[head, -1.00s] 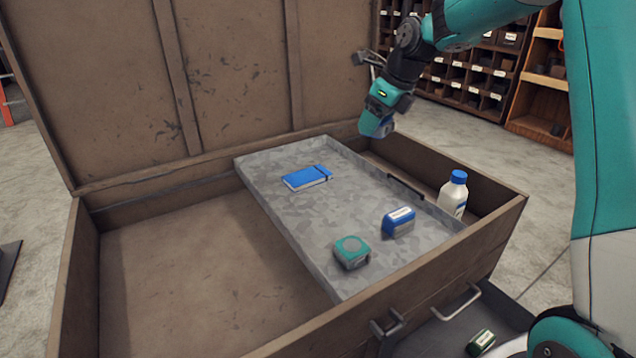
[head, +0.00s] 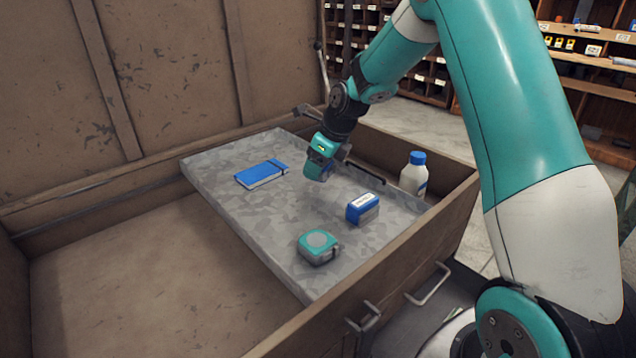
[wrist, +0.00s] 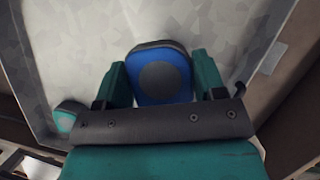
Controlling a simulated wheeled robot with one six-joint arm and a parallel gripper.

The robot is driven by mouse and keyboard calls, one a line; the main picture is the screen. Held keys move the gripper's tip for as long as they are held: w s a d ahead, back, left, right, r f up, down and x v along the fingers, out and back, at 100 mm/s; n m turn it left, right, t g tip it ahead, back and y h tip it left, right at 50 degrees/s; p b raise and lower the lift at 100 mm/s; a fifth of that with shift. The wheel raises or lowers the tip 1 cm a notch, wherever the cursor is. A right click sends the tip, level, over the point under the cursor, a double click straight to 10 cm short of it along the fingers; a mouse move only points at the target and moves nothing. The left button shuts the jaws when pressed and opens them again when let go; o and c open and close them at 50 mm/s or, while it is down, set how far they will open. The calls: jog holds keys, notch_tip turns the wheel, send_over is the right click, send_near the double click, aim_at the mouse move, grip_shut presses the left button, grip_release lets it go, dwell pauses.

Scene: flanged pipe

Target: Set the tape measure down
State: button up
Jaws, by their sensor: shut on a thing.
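My gripper (wrist: 160,85) is shut on a blue tape measure (wrist: 162,82) with a grey round face, seen between the fingers in the wrist view. In the head view my gripper (head: 318,172) hangs above the far right part of the grey tray (head: 285,225), and the held tape measure is mostly hidden there. A teal tape measure (head: 318,247) with a grey disc lies at the tray's near end. It also shows at the left in the wrist view (wrist: 68,116).
The tray also holds a blue notebook (head: 261,174) and a blue block with a white label (head: 362,208). A white bottle with a blue cap (head: 413,175) stands right of the tray, inside the large brown chest (head: 130,290). Bare tray surface lies between these things.

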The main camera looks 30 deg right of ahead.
aim_at(319, 190)
jog(key=shift+f+b, duration=0.4)
jog(key=shift+f, duration=1.7)
jog(key=shift+f, duration=0.15)
jog(key=o, duration=1.1)
jog(key=shift+c, duration=0.2)
